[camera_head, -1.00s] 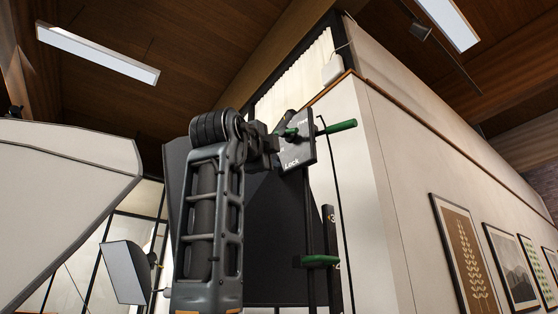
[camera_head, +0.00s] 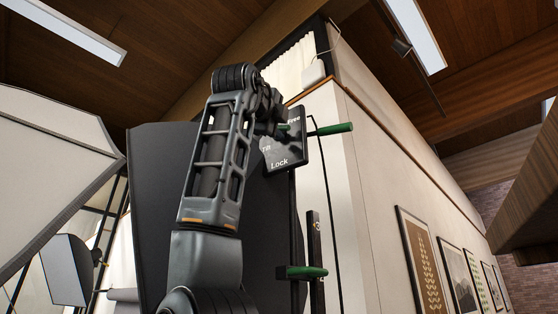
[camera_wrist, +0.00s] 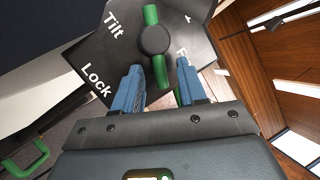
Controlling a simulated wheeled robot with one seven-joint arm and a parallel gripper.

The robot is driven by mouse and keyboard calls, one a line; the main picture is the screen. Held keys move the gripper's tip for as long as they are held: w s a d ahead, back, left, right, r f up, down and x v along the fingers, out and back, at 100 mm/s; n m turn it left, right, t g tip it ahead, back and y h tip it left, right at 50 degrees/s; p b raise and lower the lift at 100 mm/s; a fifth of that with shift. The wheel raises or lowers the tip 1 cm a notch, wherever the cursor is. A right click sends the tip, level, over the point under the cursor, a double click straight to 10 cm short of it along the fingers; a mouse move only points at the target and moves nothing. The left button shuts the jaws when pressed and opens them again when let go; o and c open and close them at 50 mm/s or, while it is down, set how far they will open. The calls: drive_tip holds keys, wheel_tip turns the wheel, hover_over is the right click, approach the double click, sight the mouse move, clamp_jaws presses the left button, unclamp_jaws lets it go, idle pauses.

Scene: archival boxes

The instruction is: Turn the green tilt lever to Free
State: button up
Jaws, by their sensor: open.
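The green tilt lever (camera_wrist: 151,15) turns on a round black hub in the wrist view. It sits on a dark plate (camera_wrist: 85,55) marked "Tilt", "Lock" and a partly hidden word starting with F. In the head view the plate (camera_head: 291,148) shows "Free" at the top and "Lock" at the bottom. A short green part of the lever (camera_head: 284,128) shows beside my gripper there. My gripper (camera_wrist: 158,76) is open, its blue fingers on either side of the lever's lower end. I cannot tell whether they touch it.
Another green handle (camera_head: 333,129) sticks out to the right of the plate. A lower green handle (camera_head: 306,272) is on the stand below. A large dark panel (camera_head: 155,190) stands behind my arm. A white wall with framed pictures (camera_head: 425,262) runs along the right.

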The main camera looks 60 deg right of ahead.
drive_tip(key=shift+w+d+r, duration=0.1)
drive_tip(key=shift+d+r, duration=0.05)
drive_tip(key=shift+d, duration=0.35)
clamp_jaws()
